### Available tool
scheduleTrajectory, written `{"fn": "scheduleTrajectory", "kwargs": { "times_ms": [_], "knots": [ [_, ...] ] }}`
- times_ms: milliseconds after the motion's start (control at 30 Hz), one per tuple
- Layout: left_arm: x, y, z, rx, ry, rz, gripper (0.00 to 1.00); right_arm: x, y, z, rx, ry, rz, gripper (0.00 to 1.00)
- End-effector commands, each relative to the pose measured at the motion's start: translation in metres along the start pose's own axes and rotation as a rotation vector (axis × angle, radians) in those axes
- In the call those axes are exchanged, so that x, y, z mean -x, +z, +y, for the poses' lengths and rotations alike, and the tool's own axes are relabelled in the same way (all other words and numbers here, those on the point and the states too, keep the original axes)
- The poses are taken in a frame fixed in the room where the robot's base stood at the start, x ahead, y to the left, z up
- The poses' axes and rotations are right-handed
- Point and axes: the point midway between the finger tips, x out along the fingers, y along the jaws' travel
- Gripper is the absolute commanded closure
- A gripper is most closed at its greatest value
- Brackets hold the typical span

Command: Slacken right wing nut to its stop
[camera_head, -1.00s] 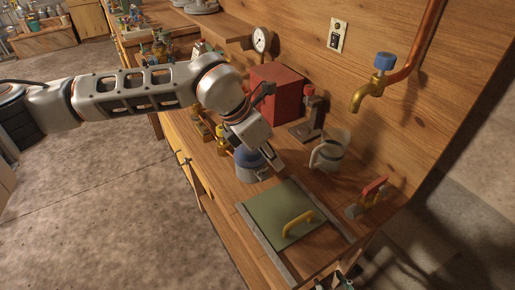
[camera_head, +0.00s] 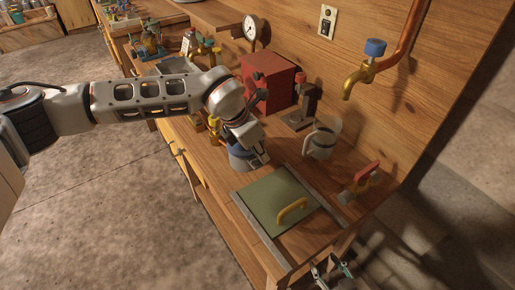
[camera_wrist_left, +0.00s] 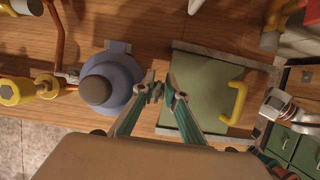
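The blue-grey round vessel (camera_head: 239,158) stands on the bench beside the green plate; its dark round top (camera_wrist_left: 96,91) shows in the left wrist view. My left gripper (camera_head: 262,162) is over the bench at the vessel's right side, partly hiding it. In the left wrist view, its teal fingers (camera_wrist_left: 160,76) have a narrow gap between vessel and plate. A small metal piece shows near the gap; I cannot tell whether it is a wing nut or part of the fingers. No wing nut is clearly visible. My right gripper (camera_head: 332,270) is at the bottom edge, its fingers apart.
A green plate (camera_head: 265,200) with a yellow handle (camera_head: 292,210) lies between metal rails. Brass fittings (camera_wrist_left: 45,87) are left of the vessel.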

Motion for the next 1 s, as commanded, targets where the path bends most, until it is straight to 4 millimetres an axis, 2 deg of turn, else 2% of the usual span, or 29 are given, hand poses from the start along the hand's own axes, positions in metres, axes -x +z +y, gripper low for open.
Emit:
{"fn": "scheduleTrajectory", "kwargs": {
  "times_ms": [167, 200, 233, 267, 467, 800, 1000],
  "knots": [
    [0.000, 0.000, 0.000, 0.000, 0.000, 0.000, 0.88, 0.000, 0.001, 0.000, 0.000, 0.000, -0.001, 0.60],
    [0.000, 0.000, 0.000, 0.000, 0.000, 0.000, 0.90, 0.000, 0.001, 0.000, 0.000, 0.000, -0.001, 0.60],
    [0.000, 0.000, 0.000, 0.000, 0.000, 0.000, 0.98, 0.000, 0.001, 0.000, 0.000, 0.000, -0.002, 0.60],
    [0.000, 0.000, 0.000, 0.000, 0.000, 0.000, 1.00, 0.000, 0.001, 0.000, 0.000, 0.000, -0.002, 0.60],
    [0.000, 0.000, 0.000, 0.003, 0.001, 0.000, 1.00, 0.000, 0.003, -0.001, 0.000, -0.001, -0.005, 0.60],
    [0.000, -0.001, 0.002, 0.195, 0.082, 0.000, 1.00, -0.004, 0.011, -0.002, 0.000, -0.002, -0.009, 0.60],
    [0.000, 0.000, 0.003, 0.208, 0.086, 0.000, 1.00, -0.004, 0.010, -0.002, 0.000, -0.002, -0.009, 0.60]
  ]
}}
